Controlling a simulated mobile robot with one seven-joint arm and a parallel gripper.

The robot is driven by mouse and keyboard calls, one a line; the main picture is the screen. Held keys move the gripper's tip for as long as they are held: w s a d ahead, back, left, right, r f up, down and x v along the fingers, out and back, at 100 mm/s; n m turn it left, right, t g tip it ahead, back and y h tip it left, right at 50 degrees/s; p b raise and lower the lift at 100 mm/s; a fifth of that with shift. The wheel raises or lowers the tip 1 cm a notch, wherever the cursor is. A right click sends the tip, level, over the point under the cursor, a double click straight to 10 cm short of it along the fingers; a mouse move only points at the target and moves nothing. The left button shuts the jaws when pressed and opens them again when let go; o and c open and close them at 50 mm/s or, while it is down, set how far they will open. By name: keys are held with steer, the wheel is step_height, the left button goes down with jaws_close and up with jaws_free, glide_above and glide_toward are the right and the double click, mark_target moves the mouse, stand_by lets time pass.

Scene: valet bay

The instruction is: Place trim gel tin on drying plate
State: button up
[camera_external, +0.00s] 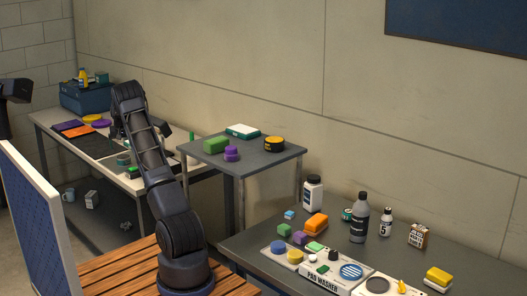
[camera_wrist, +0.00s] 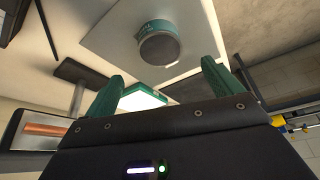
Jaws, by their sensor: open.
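In the wrist view a round teal tin with a grey face (camera_wrist: 160,46), probably the trim gel tin, rests against a pale flat plate (camera_wrist: 105,35), which may be the drying plate. My gripper (camera_wrist: 160,75) is open, its two green fingers apart with nothing held between them. The tin lies beyond the fingertips, apart from them. In the external view a small teal round thing (camera_external: 123,160) is on the pale part of the back left bench, beside my arm. My arm reaches over that bench and hides most of my gripper there.
A raised dark table (camera_external: 250,160) holds a green block (camera_external: 216,145), purple piece (camera_external: 231,153), white-green box (camera_external: 242,131) and black-yellow tin (camera_external: 274,143). The front right bench (camera_external: 455,262) is crowded with bottles and blocks. A blue case (camera_external: 86,97) stands on the back bench.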

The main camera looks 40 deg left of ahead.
steer(key=shift+v, duration=1.25)
